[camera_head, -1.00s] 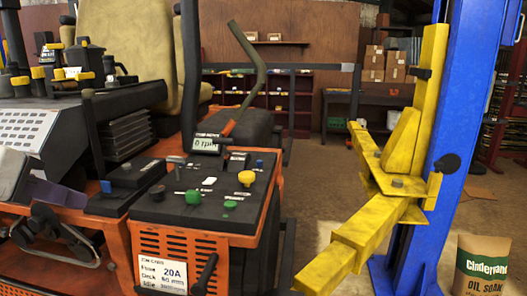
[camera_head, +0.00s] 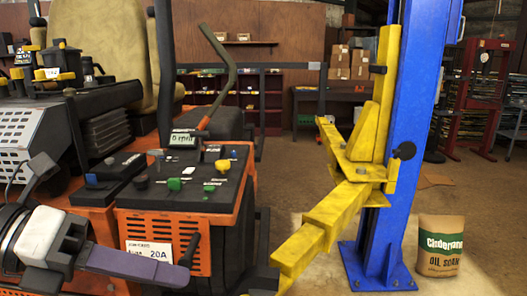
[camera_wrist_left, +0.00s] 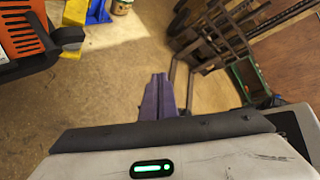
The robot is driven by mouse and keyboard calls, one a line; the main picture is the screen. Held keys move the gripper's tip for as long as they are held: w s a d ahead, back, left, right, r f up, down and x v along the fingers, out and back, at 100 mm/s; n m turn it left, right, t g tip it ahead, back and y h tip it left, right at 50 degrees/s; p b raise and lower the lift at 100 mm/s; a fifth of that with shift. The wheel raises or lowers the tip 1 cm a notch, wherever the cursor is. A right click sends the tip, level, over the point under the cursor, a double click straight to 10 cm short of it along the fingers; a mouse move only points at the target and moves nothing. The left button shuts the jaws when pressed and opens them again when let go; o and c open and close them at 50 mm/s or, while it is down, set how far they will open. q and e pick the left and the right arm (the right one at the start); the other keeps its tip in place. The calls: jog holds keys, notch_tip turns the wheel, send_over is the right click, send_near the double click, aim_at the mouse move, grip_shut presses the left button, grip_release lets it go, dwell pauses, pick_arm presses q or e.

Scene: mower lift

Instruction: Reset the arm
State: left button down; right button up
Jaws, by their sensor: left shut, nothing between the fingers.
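My left gripper (camera_head: 184,280) comes in at the lower left of the head view, with a white wrist and purple fingers. The fingers are shut and empty, in front of the orange mower's (camera_head: 150,225) control box. In the left wrist view the shut purple fingers (camera_wrist_left: 158,80) point over bare floor. The yellow lift arm (camera_head: 330,220) is joined to the blue lift post (camera_head: 410,150) and slants down towards the front left. My gripper is left of the yellow arm and apart from it. My right gripper is out of view.
An oil soak bag (camera_head: 440,246) stands on the floor right of the post. A red press frame (camera_head: 484,90) is at the back right. Shelves (camera_head: 245,95) line the back wall. Floor between the mower and the post is partly clear.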

pick_arm(q)
jog(key=w+d+n+t+h, duration=0.4)
jog(key=n+h, duration=0.5)
jog(key=n, duration=0.1)
jog(key=w+a+f+n+t+y, duration=0.3)
jog(key=a+f+n+t+y, duration=0.15)
jog(key=f+n+y, duration=0.35)
jog(key=w+a+f+n+t+y, duration=0.3)
jog(key=f+n+t, duration=0.35)
jog(key=n, duration=0.25)
jog(key=s+a+f+n+g+y, duration=0.1)
jog(key=s+f+n+g+y, duration=0.2)
jog(key=f, duration=0.6)
jog(key=s+a+f+n+g+y, duration=0.1)
jog(key=s+f+n+y, duration=0.25)
jog(key=f, duration=0.65)
jog(key=s+d+f+n+g, duration=0.2)
jog(key=s+f+n+g, duration=0.2)
jog(key=s+f, duration=0.9)
jog(key=shift+s+f+g+y, duration=0.3)
jog(key=shift+f+g, duration=0.45)
jog(key=shift+g, duration=0.45)
